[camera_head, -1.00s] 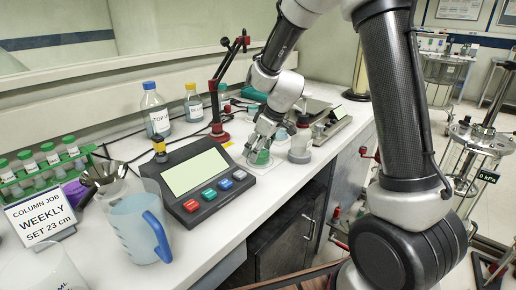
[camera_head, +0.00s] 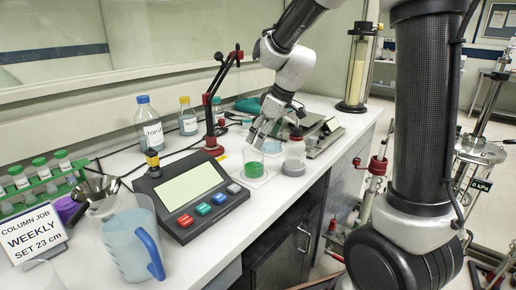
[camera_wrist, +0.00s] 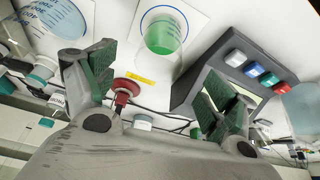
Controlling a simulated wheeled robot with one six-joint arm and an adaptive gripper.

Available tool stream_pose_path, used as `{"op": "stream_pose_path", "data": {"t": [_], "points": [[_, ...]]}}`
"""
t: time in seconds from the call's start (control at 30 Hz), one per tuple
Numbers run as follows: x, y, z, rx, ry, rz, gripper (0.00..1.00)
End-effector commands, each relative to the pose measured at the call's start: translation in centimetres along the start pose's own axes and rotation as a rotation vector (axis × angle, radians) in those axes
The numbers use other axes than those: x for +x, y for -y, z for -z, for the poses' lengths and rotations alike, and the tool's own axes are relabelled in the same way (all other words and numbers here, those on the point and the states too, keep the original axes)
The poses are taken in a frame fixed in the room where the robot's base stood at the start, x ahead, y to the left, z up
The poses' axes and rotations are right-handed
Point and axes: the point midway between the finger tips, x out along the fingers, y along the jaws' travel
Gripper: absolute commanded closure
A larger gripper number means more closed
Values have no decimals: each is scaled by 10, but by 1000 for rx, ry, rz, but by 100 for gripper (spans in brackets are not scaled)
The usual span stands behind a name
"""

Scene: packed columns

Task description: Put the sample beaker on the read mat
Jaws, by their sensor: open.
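The sample beaker (camera_head: 253,167), clear with green contents, stands upright on a white mat (camera_head: 266,181) beside the grey console. In the wrist view the beaker (camera_wrist: 162,37) stands on the same mat (camera_wrist: 200,21), and part of a blue printed ring shows around it. I take this mat for the read mat, but its label is not legible. My gripper (camera_head: 260,139) is just above and behind the beaker. In the wrist view my gripper (camera_wrist: 150,92) has its fingers wide apart with nothing between them, and the beaker is beyond them.
A grey-based jar (camera_head: 294,158) stands close to the right of the beaker. A red jointed stand (camera_head: 215,130) is to the left behind it. The console (camera_head: 190,195) and a blue-handled jug (camera_head: 130,240) are at front left. Bottles (camera_head: 150,125) stand at the back.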

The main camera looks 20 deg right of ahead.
Motion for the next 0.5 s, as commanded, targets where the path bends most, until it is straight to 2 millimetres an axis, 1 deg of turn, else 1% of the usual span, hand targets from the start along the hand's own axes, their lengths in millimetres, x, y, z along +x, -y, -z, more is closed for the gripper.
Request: {"op": "stream_pose_path", "data": {"t": [0.1,0.23,0.3,0.37,0.47,0.5], "points": [[-9,0,0,-1,0,-1,15],[-13,0,-1,1,1,-1,15],[-20,2,-6,17,2,-6,15],[-33,6,-15,46,2,-16,15],[-66,17,-42,129,8,-46,15],[-81,24,-57,174,9,-63,15]]}}
